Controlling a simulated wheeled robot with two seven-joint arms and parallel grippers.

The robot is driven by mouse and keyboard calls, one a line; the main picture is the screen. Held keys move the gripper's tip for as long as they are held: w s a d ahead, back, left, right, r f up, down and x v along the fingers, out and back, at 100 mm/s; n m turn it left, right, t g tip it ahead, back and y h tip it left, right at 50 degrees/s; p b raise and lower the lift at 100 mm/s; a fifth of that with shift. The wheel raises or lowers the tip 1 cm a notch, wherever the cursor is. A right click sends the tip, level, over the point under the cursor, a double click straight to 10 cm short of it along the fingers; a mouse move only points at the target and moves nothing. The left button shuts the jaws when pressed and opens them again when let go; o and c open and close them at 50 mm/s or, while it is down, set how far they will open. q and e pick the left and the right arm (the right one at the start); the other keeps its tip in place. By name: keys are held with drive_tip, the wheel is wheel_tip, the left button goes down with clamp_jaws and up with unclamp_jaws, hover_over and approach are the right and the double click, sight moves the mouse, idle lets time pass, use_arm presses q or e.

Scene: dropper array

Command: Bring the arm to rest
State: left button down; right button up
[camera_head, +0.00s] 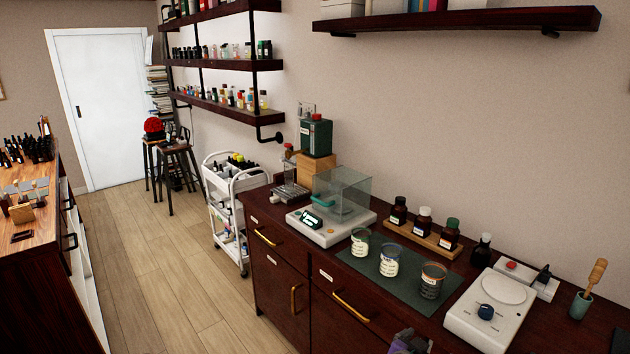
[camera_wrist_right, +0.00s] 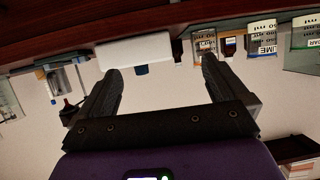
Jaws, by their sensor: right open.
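My right gripper (camera_wrist_right: 160,77) is open in the right wrist view, with its two dark fingers spread apart and nothing between them. That view is upside down. A purple and dark part of my right arm (camera_head: 409,342) shows at the bottom edge of the head view, in front of the counter. The fingers cannot be made out there. My left gripper is not in view.
A dark counter (camera_head: 262,208) carries a glass-cased balance (camera_head: 320,232), a green mat (camera_head: 395,295) with three labelled beakers, a wooden rack (camera_head: 415,240) with three amber bottles, and a white stirrer plate (camera_head: 480,315). A white cart (camera_head: 222,185) stands beyond. The wooden floor is clear.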

drive_tip(key=s+a+f+n+g+y, duration=0.15)
drive_tip(key=a+f+y, duration=0.25)
drive_tip(key=f, duration=0.6)
drive_tip(key=s+a+f+n+y, duration=0.1)
drive_tip(key=a+f+n+y, duration=0.25)
drive_tip(key=f, duration=0.65)
drive_tip(key=s+a+f+g+y, duration=0.3)
drive_tip(key=s+a+f, duration=0.1)
drive_tip(key=s, duration=0.5)
drive_tip(key=s+a+f+n+g+y, duration=0.1)
drive_tip(key=s+a+f+g+y, duration=0.2)
drive_tip(key=s+f, duration=0.4)
drive_tip(key=s+a+g, duration=0.1)
drive_tip(key=s, duration=0.2)
drive_tip(key=shift+s+a+n, duration=0.3)
drive_tip(key=shift+a, duration=0.05)
drive_tip(key=shift+f, duration=0.1)
